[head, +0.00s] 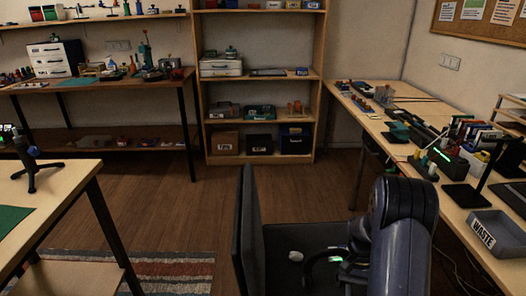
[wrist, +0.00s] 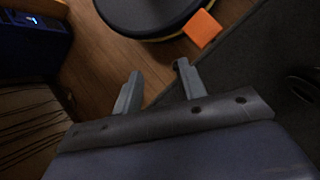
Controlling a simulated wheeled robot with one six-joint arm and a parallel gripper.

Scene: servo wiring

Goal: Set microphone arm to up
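A small black tripod stand with a slanted upper part (head: 32,158) is on the left table; it looks like a desk microphone, and its arm leans up to the left. I cannot tell for certain that it is the microphone arm. My gripper (wrist: 157,86) shows in the wrist view with its two grey fingers apart and nothing between them. It points down over the wood floor, well away from the left table. In the head view my arm is folded low at the right, and the fingers cannot be made out there.
The left table (head: 60,176) has a green mat (head: 12,219). A striped rug (head: 165,276) lies beside it. The right bench (head: 450,212) is crowded and holds a grey waste bin (head: 494,236). A shelf unit (head: 262,90) stands at the back. The middle floor is clear.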

